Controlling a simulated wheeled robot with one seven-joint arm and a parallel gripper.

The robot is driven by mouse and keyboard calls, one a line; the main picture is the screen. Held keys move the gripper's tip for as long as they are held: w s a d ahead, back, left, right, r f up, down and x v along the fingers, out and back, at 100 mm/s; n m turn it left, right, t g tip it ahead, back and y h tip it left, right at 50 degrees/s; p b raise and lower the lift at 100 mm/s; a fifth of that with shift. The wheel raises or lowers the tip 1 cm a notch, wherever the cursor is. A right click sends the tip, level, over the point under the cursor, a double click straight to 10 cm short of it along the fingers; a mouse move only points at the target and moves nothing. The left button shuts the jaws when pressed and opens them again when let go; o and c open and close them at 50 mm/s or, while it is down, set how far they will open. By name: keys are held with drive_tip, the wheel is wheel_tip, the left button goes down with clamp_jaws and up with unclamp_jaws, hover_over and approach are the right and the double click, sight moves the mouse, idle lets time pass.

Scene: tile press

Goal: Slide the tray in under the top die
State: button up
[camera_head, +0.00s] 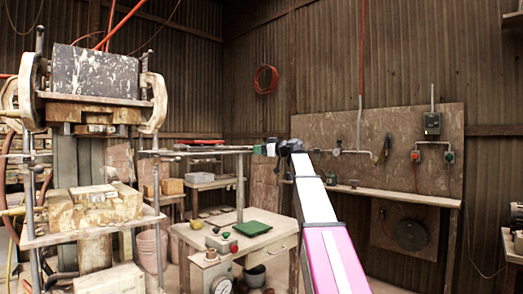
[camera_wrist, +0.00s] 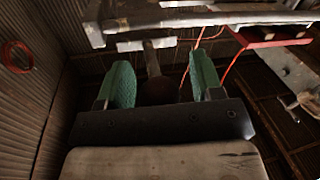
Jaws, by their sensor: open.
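The top die (camera_head: 95,115) is a worn block under the press head at the left of the head view. The tray (camera_head: 205,149) is a flat grey piece at the level of the rails, right of the press, with a red slab on top. In the wrist view, grey bars (camera_wrist: 220,19) and the red slab (camera_wrist: 272,37) cross the top. My gripper (camera_head: 272,147) is at the tray's right end. Its two green fingers (camera_wrist: 162,80) are open, with a handle stem (camera_wrist: 152,62) showing between them. I cannot tell whether either finger touches it.
A worktable (camera_head: 255,238) with a green mat (camera_head: 253,228) stands below the rails. Pale blocks (camera_head: 92,210) sit on the lower press plate under the top die. A bench (camera_head: 390,195) runs along the back wall. A red hose coil (camera_head: 266,80) hangs there.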

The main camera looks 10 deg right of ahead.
clamp_jaws()
drive_tip(key=s+a, duration=1.1)
drive_tip(key=a, duration=0.4)
drive_tip(key=s+a, duration=1.1)
drive_tip(key=a, duration=0.4)
drive_tip(key=shift+a, duration=0.25)
drive_tip(key=shift+s, duration=0.1)
unclamp_jaws()
